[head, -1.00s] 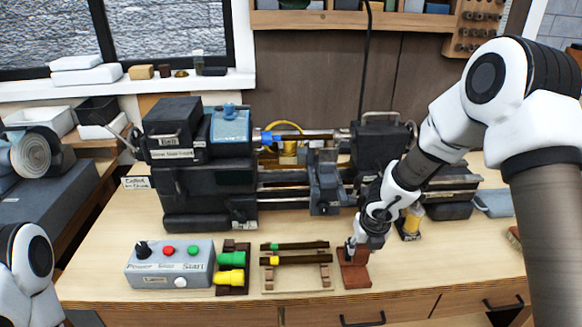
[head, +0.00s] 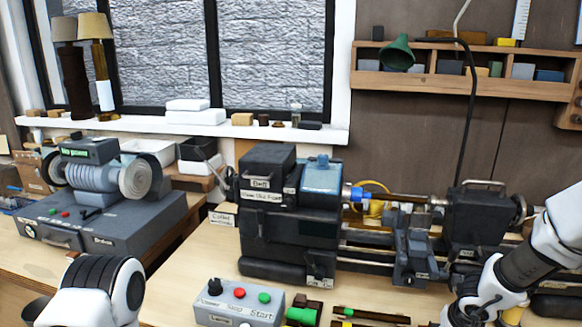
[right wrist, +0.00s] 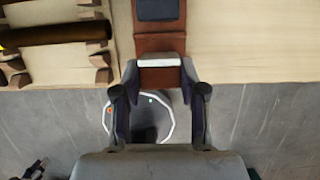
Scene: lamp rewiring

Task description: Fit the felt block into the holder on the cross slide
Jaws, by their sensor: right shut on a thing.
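In the right wrist view my right gripper (right wrist: 160,76) is shut on a small block with a pale strip on top and a red-brown body, which I take as the felt block (right wrist: 160,61). It is at the near end of a red-brown stand (right wrist: 160,43); I cannot tell whether it is clear of it. In the head view the lathe's dark grey cross slide (head: 412,258) is left of my right arm. The holder on it is too small to make out. The right fingertips are below the head view's edge. Of my left arm only a link shows.
The lathe's dark headstock (head: 290,215) and tailstock (head: 474,222) flank the cross slide. A grey control box (head: 238,303) stands in front. A wooden rack with dark rods (right wrist: 60,35) lies left of the stand. Bare bench top (right wrist: 255,45) is to its right.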

